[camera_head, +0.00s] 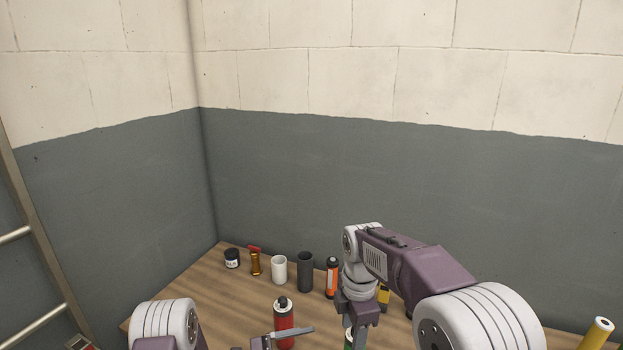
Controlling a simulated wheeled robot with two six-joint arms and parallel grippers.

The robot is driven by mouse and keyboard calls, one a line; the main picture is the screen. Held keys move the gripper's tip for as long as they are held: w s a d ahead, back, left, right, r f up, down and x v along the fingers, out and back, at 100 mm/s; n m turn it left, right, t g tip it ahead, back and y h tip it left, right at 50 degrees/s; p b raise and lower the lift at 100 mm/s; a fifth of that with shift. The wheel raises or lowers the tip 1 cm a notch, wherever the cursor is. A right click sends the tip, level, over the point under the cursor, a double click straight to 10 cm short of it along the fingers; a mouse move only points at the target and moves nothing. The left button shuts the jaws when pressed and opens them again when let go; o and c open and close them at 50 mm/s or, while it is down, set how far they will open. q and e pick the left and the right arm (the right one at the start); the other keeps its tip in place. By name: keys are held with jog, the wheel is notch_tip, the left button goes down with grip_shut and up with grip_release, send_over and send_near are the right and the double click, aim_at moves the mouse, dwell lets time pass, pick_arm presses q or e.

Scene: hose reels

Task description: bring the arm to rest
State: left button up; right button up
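My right arm comes in from the right and bends down over the wooden table (215,290). My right gripper (359,325) points down at the front of the table, beside a mostly hidden green and white item (348,344). I cannot tell whether it touches that item or how far its fingers are apart. My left arm shows only in part at the bottom left. My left gripper (288,334) is cut by the bottom edge; a grey finger crosses in front of a red bottle with a black cap (283,314). Its opening cannot be made out.
Along the back stand a black jar (232,258), a brass nozzle with a red top (255,264), a white cup (279,269), a dark grey cylinder (305,271) and an orange-black cylinder (332,278). A yellow cylinder (598,334) is far right, a ladder (38,240) left.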

pick_arm(q)
jog(key=s+d+r+m+g+y+b, duration=0.2)
jog(key=s+d+r+m+g+y, duration=0.1)
jog(key=s+m+g, duration=0.4)
jog(key=s+a+f+m+y+b, duration=0.1)
jog(key=s+a+f+m+y, duration=0.1)
jog(key=s+a+y, duration=0.3)
jog(key=s+a+f+m+y+b, duration=0.1)
jog(key=s+f+m+y, duration=0.2)
jog(key=s, duration=0.4)
jog(key=w+a+f+m+t+y, duration=0.1)
jog(key=a+f+t+y, duration=0.1)
jog(key=a, duration=0.4)
jog(key=w+a+f+m+t+y, duration=0.2)
jog(key=a+y, duration=0.2)
jog(key=a, duration=0.3)
jog(key=shift+a+y, duration=0.15)
jog(key=shift+y, duration=0.25)
pick_arm(e)
jog(key=s+d+f+m, duration=0.4)
jog(key=s+f+m, duration=0.3)
jog(key=m, duration=0.3)
jog(key=s+d+f+m, duration=0.5)
jog(key=s+f+m, duration=0.2)
jog(key=m, duration=0.4)
jog(key=shift+s+f+t, duration=0.4)
jog(key=shift+s, duration=0.45)
